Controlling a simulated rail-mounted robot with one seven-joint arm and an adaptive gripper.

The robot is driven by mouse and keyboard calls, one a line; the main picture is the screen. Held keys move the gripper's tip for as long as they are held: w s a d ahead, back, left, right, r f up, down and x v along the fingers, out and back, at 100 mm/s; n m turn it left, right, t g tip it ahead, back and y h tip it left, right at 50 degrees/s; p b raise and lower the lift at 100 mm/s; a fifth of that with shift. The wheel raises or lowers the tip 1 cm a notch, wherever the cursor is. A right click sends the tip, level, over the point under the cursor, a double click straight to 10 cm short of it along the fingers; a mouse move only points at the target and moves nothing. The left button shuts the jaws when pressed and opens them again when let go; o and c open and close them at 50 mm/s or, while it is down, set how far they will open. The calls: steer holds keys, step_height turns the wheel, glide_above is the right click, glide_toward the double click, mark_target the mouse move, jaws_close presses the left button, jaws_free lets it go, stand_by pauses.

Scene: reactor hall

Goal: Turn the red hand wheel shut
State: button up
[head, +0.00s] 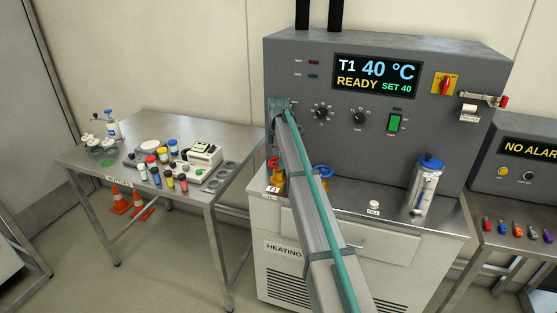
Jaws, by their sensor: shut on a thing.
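The red hand wheel (273,163) sits on a yellow valve body (278,181) on top of the heating unit (264,216), at the left end of its front shelf. My grey arm with its teal line runs from the bottom of the head view up to the cabinet's left side, passing just right of the red wheel and covering part of that area. My gripper does not show; the arm hides it, so I cannot see its fingers or their contact with the wheel. How far the wheel is turned cannot be told.
A second valve with a blue wheel (323,171) stands just right of my arm. A metal canister with a blue lid (427,180) stands at the shelf's right. The control panel display (376,76) reads T1 40 °C, READY, SET 40. A steel table (142,117) with bottles stands left.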

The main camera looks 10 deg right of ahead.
steer(key=m, duration=0.8)
steer(key=shift+b, duration=0.3)
steer(key=m, duration=0.3)
steer(key=shift+m, duration=0.3)
steer(key=m, duration=0.3)
steer(key=shift+m, duration=0.3)
steer(key=m, duration=0.4)
steer(key=shift+a+m, duration=0.1)
steer(key=shift+m, duration=0.2)
steer(key=m, duration=0.3)
steer(key=shift+m, duration=0.3)
steer(key=m, duration=0.3)
steer(key=shift+m+b, duration=0.3)
steer(key=shift+m, duration=2)
